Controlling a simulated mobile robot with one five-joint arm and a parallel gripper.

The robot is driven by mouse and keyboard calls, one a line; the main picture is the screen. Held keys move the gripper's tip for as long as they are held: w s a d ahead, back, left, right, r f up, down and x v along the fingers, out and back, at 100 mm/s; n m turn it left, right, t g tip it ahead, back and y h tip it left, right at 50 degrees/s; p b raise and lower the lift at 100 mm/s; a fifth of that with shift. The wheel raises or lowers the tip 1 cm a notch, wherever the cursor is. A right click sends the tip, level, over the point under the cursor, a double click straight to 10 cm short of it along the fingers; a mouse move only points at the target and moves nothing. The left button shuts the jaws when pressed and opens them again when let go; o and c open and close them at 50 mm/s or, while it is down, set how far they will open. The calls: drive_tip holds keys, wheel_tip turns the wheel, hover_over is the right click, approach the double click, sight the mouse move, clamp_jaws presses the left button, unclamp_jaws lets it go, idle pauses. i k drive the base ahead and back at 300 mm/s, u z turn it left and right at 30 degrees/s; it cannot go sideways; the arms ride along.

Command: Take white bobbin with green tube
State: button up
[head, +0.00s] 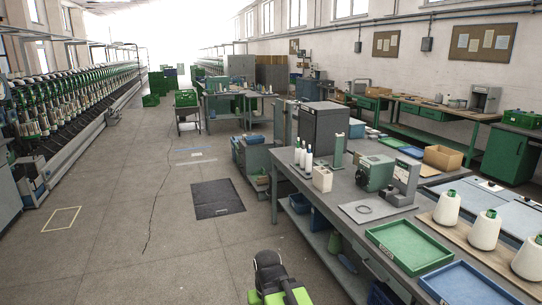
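Three large white cone-shaped bobbins with green tube tips stand upright in a row on a brown board at the right: the far one (447,208), the middle one (485,231) and the near one (529,259), which the right picture edge partly cuts. Several slimmer white bobbins (303,157) stand upright on the long workbench (345,190); their tops are too small to tell clearly. A black and lime-green part of my arm shows at the bottom centre, left of the bench. My gripper's fingertips do not show.
A green tray (409,245) and a blue tray (468,285) lie on the bench's near end. A green device (374,173) and a grey stand (404,185) are farther back. Open floor (130,235) lies left of the bench, up to the winding machine (50,120).

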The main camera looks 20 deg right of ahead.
sight(298, 153)
drive_tip(key=u, duration=0.05)
drive_tip(key=i, duration=1.85)
drive_tip(key=z, duration=0.8)
drive_tip(key=k, duration=0.8)
drive_tip(key=z, duration=0.2)
drive_tip(key=i, duration=0.9)
drive_tip(key=u, duration=0.05)
